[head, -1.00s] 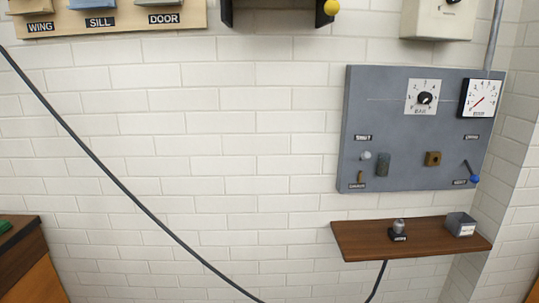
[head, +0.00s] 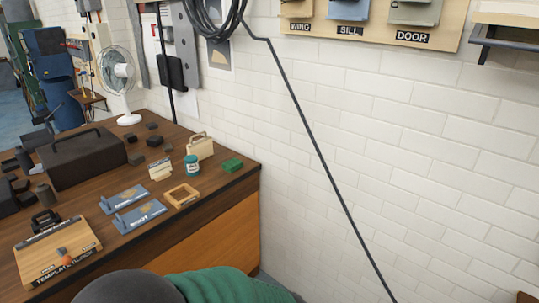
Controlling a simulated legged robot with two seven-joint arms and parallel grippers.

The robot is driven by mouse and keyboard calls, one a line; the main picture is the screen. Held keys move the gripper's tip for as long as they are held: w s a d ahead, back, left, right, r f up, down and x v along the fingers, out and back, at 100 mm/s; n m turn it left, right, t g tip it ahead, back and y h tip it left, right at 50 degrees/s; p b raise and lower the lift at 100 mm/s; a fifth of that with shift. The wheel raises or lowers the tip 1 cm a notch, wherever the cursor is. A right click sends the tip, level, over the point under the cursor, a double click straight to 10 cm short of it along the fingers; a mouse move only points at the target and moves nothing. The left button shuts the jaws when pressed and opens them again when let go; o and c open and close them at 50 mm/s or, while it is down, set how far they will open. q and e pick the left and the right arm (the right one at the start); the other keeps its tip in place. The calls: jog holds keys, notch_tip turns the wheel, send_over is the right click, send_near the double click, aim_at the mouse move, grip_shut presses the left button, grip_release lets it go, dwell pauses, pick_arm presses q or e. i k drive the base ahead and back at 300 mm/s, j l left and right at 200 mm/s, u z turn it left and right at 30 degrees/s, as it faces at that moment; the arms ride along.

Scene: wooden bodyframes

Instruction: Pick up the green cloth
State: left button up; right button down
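A small folded green item (head: 232,165), which looks like the green cloth, lies near the far right corner of the wooden workbench (head: 225,190). It lies flat and apart from the things around it. Neither of my grippers is in the head view.
A teal-labelled jar (head: 191,166), a cream box with handle (head: 200,147) and an open wooden frame (head: 182,195) stand near the cloth. Blue plates (head: 139,216), a dark toolbox (head: 82,158) and a fan (head: 117,72) are further left. Rounded grey and green shapes (head: 215,285) fill the bottom edge.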

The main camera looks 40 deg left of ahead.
aim_at(231, 165)
jog(key=u, duration=1.65)
jog(key=z, duration=1.05)
jog(key=i+j+u, duration=0.15)
jog(key=i, duration=0.3)
jog(key=i+j+u, duration=0.2)
jog(key=i, duration=0.3)
jog(key=j, duration=0.1)
